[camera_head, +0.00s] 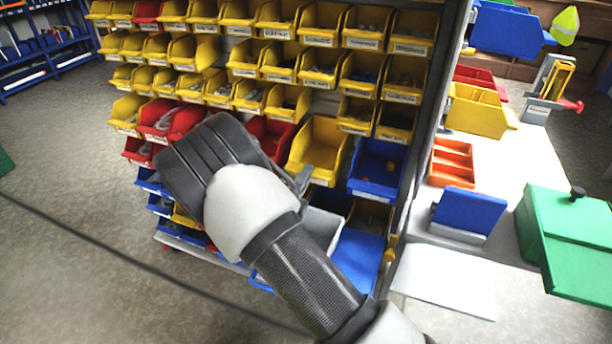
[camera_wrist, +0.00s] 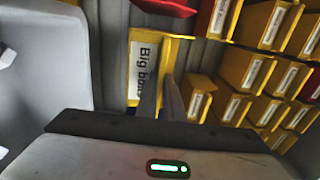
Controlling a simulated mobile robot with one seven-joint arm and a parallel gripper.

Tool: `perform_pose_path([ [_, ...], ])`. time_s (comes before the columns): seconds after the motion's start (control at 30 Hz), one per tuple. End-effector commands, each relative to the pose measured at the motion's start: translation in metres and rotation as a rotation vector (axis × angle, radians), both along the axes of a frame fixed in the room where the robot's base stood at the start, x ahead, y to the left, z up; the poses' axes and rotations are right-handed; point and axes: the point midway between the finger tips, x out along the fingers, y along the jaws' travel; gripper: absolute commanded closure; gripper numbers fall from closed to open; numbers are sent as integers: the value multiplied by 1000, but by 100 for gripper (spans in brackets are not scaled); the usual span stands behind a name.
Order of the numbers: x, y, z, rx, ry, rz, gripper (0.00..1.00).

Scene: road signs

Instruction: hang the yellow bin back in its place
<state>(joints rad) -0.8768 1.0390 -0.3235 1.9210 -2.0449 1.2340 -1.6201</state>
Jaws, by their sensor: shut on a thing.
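The large yellow bin (camera_head: 318,147) is at the rack, right of a red bin and left of a blue bin. My gripper (camera_head: 303,180) is at its lower front edge, mostly hidden behind my own wrist. In the wrist view the yellow bin (camera_wrist: 135,85) shows a white label reading "Big bo…", partly covered by my fingers. My gripper (camera_wrist: 163,98) is shut on the bin's front edge there. The back of the bin is hidden, so I cannot tell whether it sits on the rack.
The rack holds rows of small yellow bins (camera_head: 290,60), with a red bin (camera_head: 270,135) and a blue bin (camera_head: 378,168) close by. A grey bin (camera_head: 322,226) is below. A white worktop (camera_head: 515,165) with a green box (camera_head: 575,240) stands at right. Open floor (camera_head: 75,200) lies left.

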Motion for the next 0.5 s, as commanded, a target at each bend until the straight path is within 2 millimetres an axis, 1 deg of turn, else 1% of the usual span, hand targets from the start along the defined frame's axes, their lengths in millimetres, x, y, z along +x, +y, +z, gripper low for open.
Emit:
perform_pose_path([
  [0.13, 0, 0, 1, 0, -2, 0, 100],
  [0.17, 0, 0, 1, 0, -2, 0, 91],
  [0.2, 0, 0, 1, 0, -2, 0, 84],
  [0.27, 0, 0, 1, 0, -2, 0, 74],
  [0.3, 0, 0, 1, 1, -1, 0, 71],
  [0.5, 0, 0, 0, 0, 1, 0, 71],
])
